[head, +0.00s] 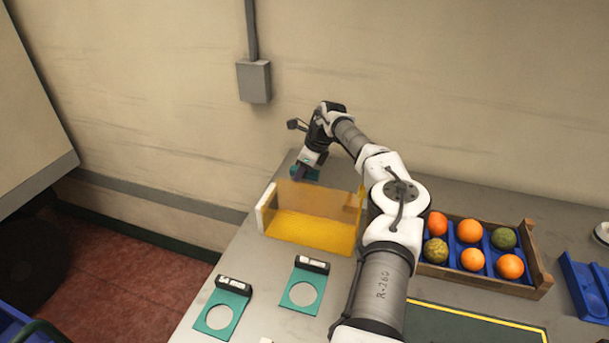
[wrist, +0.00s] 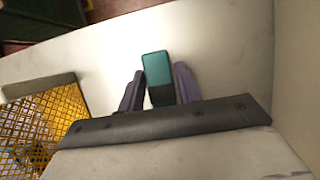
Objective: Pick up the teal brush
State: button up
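The teal brush (wrist: 157,70) shows in the wrist view, with a dark part at its near end. It lies between the two purple-grey fingers of my gripper (wrist: 160,82). The fingers are apart, one on each side, with a thin light gap on the left; on the right I cannot tell if finger and brush touch. In the head view my gripper (head: 306,170) is low over the back left of the grey table, behind the amber bin. A bit of teal (head: 313,175) shows beside it there, mostly hidden by the gripper.
The amber bin (head: 310,228) with a pale end wall stands just in front of my gripper. Two teal plates with round holes (head: 243,288) (head: 285,297) lie nearer. A wooden crate (head: 541,280) of fruit is at right, a blue tray (head: 572,275) beyond. The wall is close behind.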

jog(key=c, duration=0.6)
jog(key=shift+c, duration=0.2)
